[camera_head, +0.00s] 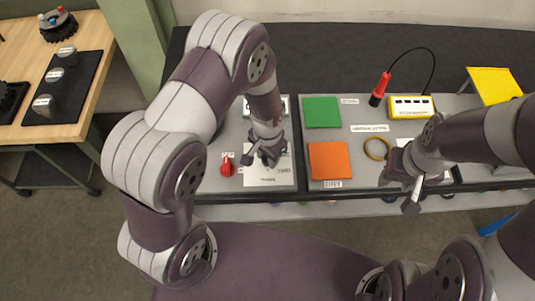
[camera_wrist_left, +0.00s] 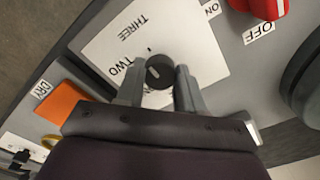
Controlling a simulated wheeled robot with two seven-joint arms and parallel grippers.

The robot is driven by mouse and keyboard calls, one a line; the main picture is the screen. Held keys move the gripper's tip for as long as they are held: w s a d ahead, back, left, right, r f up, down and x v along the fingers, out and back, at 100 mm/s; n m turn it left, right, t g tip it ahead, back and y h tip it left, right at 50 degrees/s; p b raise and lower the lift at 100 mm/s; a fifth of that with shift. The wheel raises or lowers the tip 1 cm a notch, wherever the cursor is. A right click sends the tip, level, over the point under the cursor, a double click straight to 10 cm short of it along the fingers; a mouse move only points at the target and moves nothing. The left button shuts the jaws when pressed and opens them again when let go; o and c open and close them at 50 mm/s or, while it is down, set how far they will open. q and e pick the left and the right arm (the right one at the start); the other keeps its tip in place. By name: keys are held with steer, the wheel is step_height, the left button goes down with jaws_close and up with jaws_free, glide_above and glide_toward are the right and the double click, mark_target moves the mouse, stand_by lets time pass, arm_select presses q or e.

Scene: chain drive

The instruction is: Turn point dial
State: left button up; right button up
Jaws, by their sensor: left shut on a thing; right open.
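The point dial is a small dark round knob (camera_wrist_left: 159,72) with a pale mark, on a white card (camera_wrist_left: 105,45) in the left wrist view. The card reads THREE and TWO, and another part of it is hidden. My left gripper (camera_wrist_left: 160,78) has its two fingers on either side of the knob, shut on it. In the head view my left gripper (camera_head: 262,155) stands over the white card (camera_head: 268,178) and hides the knob. My right gripper (camera_head: 408,190) is open at the front edge of the bench, right of the yellow ring, holding nothing visible.
A red switch (camera_head: 227,168) sits left of the card, by an OFF label. Orange (camera_head: 329,160) and green (camera_head: 322,111) squares, a yellow ring (camera_head: 376,149), a yellow box (camera_head: 411,106) and a red-handled tool (camera_head: 380,89) lie to the right.

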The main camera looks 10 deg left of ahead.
arm_select(q)
steer(key=shift+w, duration=0.1)
steer(key=o, duration=1)
steer(key=shift+o, duration=0.2)
step_height(320, 180, up, 13)
steer(key=b, duration=0.1)
steer(key=shift+f+b, duration=0.15)
steer(key=shift+b, duration=0.15)
steer(key=s+a+r+n+t, duration=0.1)
steer(key=s+a+r+n, duration=0.2)
steer(key=s+a+n, duration=0.2)
steer(key=s+a, duration=0.2)
steer(key=s, duration=0.1)
steer(key=shift+s+r+n, duration=0.2)
steer(key=shift+s+n, duration=0.1)
steer(key=shift+n, duration=0.1)
